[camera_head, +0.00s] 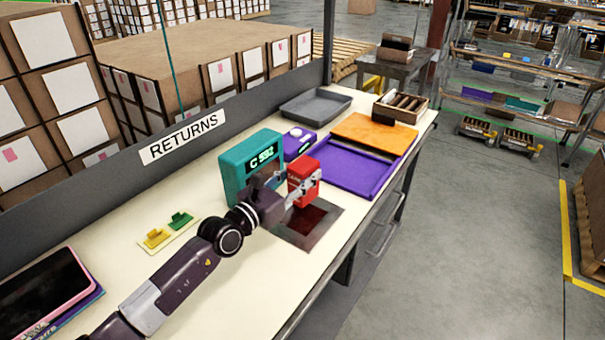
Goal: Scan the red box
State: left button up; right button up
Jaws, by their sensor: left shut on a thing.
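The red box (305,175) is held by my left gripper (297,191), which is shut on it. The box is in front of the teal scanner (238,160), whose display shows green characters, "C 592" or similar. It is over a dark metal-edged plate (325,228) with a dark red glass window. The box looks raised above the plate, but the exact gap is unclear. The gripper partly hides the box's lower left side. My right gripper is not in view.
A purple tray (352,185) and an orange board (385,131) lie right of the scanner. A grey tray (316,117), a wooden box (417,106) and a small purple device (304,150) stand behind. A tablet (42,295) lies at left.

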pick_arm(q)
notch_tip(320, 180, up, 6)
jog(key=p, duration=0.6)
jog(key=shift+r, duration=0.15)
